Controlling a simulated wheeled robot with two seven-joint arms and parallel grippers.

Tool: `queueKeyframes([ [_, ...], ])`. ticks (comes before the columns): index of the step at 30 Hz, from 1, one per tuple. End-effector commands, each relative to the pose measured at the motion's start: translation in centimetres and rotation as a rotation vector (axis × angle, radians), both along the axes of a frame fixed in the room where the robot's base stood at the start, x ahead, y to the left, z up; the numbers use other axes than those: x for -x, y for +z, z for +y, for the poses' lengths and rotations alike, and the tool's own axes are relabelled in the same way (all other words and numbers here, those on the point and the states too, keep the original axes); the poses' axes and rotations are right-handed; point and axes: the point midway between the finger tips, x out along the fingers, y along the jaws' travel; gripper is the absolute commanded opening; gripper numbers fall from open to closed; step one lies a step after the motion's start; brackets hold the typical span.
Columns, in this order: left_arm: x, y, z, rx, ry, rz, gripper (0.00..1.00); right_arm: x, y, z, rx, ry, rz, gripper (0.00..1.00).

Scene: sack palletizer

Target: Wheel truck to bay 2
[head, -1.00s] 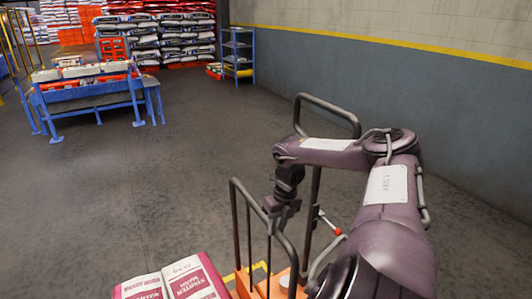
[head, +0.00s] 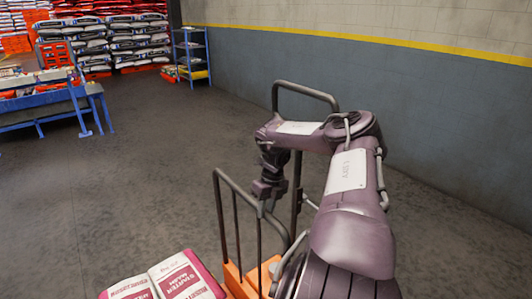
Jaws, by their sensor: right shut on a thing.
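The truck (head: 231,276) is at the bottom middle of the head view, with an orange base and dark tubular rails. A tall handle loop (head: 305,88) rises behind my right arm. A sack with white and magenta print (head: 165,277) lies at the truck's left, cut off by the lower edge. My right gripper (head: 268,205) points down at the near rail of the truck and is shut on it; the fingertips are small and partly hidden. My left gripper is not in view. No bay 2 marking can be read.
A blue bench (head: 45,112) with goods stands at the left. Stacked sacks (head: 135,42) fill the back left, beside a blue shelf rack (head: 190,55). A grey wall (head: 420,110) with a yellow stripe runs along the right. The dark floor between is clear.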

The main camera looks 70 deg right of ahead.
Motion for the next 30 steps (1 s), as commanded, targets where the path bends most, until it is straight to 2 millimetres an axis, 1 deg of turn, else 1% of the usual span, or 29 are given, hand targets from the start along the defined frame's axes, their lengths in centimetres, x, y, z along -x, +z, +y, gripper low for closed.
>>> queueKeyframes([
  [1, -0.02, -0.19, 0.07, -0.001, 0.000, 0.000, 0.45, 0.20, -0.57, 0.34, -0.011, 0.006, 0.006, 0.00],
  [14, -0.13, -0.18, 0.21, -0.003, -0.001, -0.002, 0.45, 0.40, -0.41, -0.05, -0.004, 0.003, 0.009, 0.00],
  [15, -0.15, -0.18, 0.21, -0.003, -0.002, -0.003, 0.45, 0.41, -0.40, -0.07, -0.004, 0.003, 0.009, 0.26],
  [20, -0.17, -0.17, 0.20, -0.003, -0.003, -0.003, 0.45, 0.35, -0.27, -0.17, -0.001, 0.001, 0.006, 0.47],
  [28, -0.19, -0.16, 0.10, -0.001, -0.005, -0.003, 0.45, 0.26, -0.04, -0.30, 0.002, 0.000, 0.003, 0.47],
  [30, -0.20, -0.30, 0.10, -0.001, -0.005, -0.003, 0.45, 0.28, 0.31, -0.42, 0.003, 0.000, 0.003, 0.47],
])
